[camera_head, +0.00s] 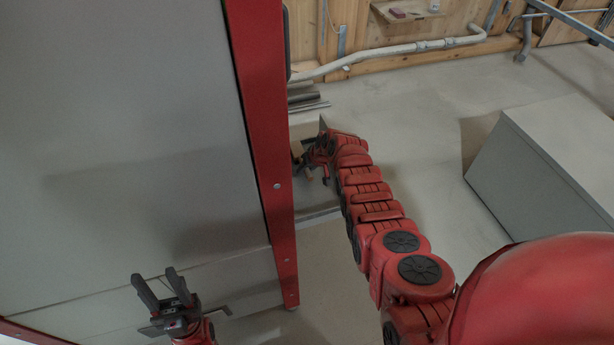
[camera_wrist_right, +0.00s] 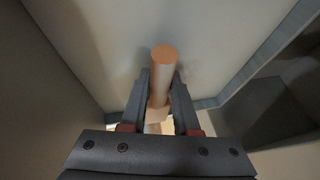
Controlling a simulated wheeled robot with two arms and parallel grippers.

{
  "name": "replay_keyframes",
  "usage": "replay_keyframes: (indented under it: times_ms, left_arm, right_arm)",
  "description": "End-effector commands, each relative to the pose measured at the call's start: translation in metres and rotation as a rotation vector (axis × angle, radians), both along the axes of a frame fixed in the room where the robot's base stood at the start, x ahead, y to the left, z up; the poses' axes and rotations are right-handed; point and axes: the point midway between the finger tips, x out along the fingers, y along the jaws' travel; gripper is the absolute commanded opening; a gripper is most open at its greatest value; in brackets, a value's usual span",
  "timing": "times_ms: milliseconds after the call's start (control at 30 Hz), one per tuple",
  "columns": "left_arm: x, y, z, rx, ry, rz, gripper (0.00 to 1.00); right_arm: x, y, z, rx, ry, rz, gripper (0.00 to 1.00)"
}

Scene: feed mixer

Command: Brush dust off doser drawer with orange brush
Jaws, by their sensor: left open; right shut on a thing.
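My right gripper (camera_head: 312,160) reaches past the red post of the large grey machine and is small in the head view. In the right wrist view my right gripper (camera_wrist_right: 160,95) is shut on a wooden brush handle (camera_wrist_right: 161,75), whose round end is orange-brown. The brush's bristles are hidden behind the fingers. Under the handle is a pale, flat surface with grey walls, which looks like the doser drawer (camera_wrist_right: 215,102); I cannot tell if the brush touches it. My left gripper (camera_head: 163,288) is open and empty, in front of the machine's lower grey panel.
The grey machine (camera_head: 120,130) with its red post (camera_head: 262,130) fills the left. A grey box (camera_head: 545,165) stands on the floor at right. A white pipe (camera_head: 400,50) runs along the wooden wall. The floor between the arm and the box is clear.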

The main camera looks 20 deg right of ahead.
Motion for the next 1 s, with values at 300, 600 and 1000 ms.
replay_keyframes:
  times_ms: [300,600,1000]
  left_arm:
    - [0.000,0.000,0.012,0.000,0.000,0.000,0.50]
    - [0.000,0.000,0.048,0.000,0.000,0.000,0.50]
    - [0.000,0.000,0.045,0.000,0.000,0.000,0.50]
  right_arm:
    - [-0.005,0.000,0.003,0.000,0.000,-0.001,0.00]
    - [-0.032,-0.002,0.003,0.000,0.002,0.000,0.00]
    - [-0.036,-0.002,-0.004,0.000,0.002,0.000,0.00]
